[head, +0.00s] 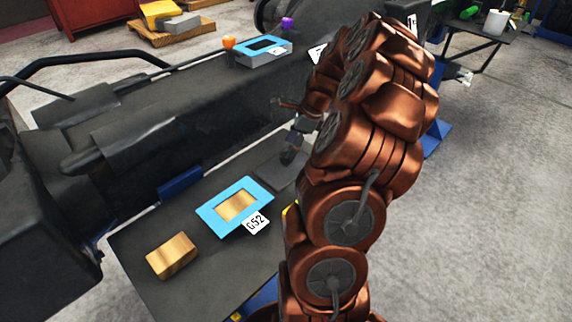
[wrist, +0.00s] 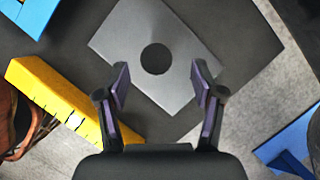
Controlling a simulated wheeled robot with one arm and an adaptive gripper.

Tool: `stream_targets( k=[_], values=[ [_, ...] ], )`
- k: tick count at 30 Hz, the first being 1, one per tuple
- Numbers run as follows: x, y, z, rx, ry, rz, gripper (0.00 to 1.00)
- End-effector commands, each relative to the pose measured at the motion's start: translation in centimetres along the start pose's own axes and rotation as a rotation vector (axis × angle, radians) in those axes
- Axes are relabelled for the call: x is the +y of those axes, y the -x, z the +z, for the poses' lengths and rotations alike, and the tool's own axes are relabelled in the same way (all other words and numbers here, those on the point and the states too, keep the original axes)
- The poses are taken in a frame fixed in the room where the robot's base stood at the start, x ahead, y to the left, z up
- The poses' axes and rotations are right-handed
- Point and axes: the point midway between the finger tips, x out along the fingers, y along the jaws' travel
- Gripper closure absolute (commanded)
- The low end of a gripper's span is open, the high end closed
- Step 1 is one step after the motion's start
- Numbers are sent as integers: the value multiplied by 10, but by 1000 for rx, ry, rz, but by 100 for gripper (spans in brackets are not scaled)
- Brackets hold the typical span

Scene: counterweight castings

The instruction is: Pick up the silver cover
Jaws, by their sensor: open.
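The silver cover (wrist: 188,66) is a flat grey plate with a round dark hole, lying on a dark table top in the wrist view. In the head view a grey plate that looks like it (head: 273,166) shows partly, its right side hidden by my arm. My gripper (wrist: 161,82) is open and empty, its two fingers spread in front of the plate with the hole between and slightly beyond the tips. In the head view my gripper (head: 291,148) hangs over the plate, partly hidden. Contact with the plate cannot be told.
A yellow bar (wrist: 60,100) lies left of the cover. A blue frame (head: 208,212) around a gold insert, a G52 tag (head: 257,222) and a gold block (head: 172,256) are on the table (head: 200,283). A large dark machine (head: 190,125) stands behind.

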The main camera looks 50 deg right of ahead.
Motion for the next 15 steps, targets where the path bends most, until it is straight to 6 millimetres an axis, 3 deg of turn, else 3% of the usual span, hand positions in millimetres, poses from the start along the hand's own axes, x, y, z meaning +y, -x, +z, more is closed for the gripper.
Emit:
stream_targets(
  k=[15],
  values=[
    [5, -48, -2, -1, 2, -1, 33]
  ],
)
